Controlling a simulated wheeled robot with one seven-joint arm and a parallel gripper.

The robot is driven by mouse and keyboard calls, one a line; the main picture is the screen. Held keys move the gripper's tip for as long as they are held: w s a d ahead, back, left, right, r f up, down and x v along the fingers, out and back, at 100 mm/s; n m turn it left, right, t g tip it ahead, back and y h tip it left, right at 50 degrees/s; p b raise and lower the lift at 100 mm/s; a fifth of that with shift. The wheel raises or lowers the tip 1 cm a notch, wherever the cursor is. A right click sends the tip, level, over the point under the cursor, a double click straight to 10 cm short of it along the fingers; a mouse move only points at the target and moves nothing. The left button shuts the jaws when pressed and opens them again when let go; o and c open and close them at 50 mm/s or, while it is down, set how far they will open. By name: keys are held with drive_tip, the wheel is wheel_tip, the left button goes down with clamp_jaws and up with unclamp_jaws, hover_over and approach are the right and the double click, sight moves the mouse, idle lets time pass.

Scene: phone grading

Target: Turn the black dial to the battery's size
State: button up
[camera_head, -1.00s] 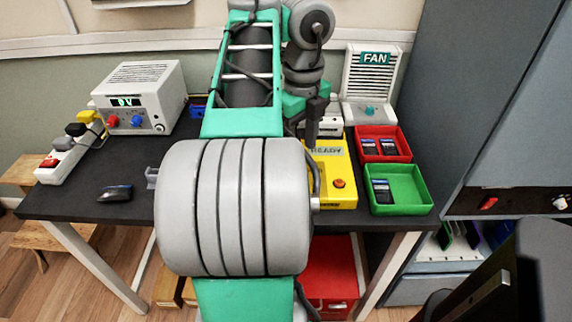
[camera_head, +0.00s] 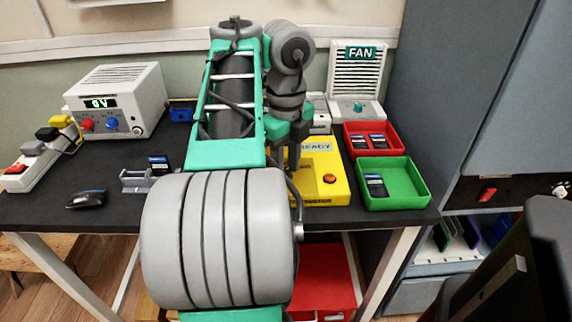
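The yellow tester box (camera_head: 335,170) stands on the black table, with a lit READY display (camera_head: 316,147) and an orange button (camera_head: 330,179). My gripper (camera_head: 293,158) points down over the left part of this box. It is small and dark here, so I cannot tell whether its fingers are open or shut, or whether they touch anything. I cannot make out a black dial; my arm hides the left side of the box. No battery is clearly recognisable. A small black-and-blue item (camera_head: 158,162) is by a grey holder (camera_head: 137,181) left of my arm.
A white power supply (camera_head: 118,100) reading 0V stands back left, near a power strip (camera_head: 38,157). A black mouse-like object (camera_head: 86,199) lies in front. Right of the box are a red tray (camera_head: 395,130) and a green tray (camera_head: 408,182) holding dark devices, with a fan (camera_head: 357,80) behind.

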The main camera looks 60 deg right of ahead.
clamp_jaws()
drive_tip(key=shift+n, duration=0.4)
drive_tip(key=n, duration=0.3)
drive_tip(key=shift+n, duration=2.5)
drive_tip(key=shift+o, duration=2)
unclamp_jaws()
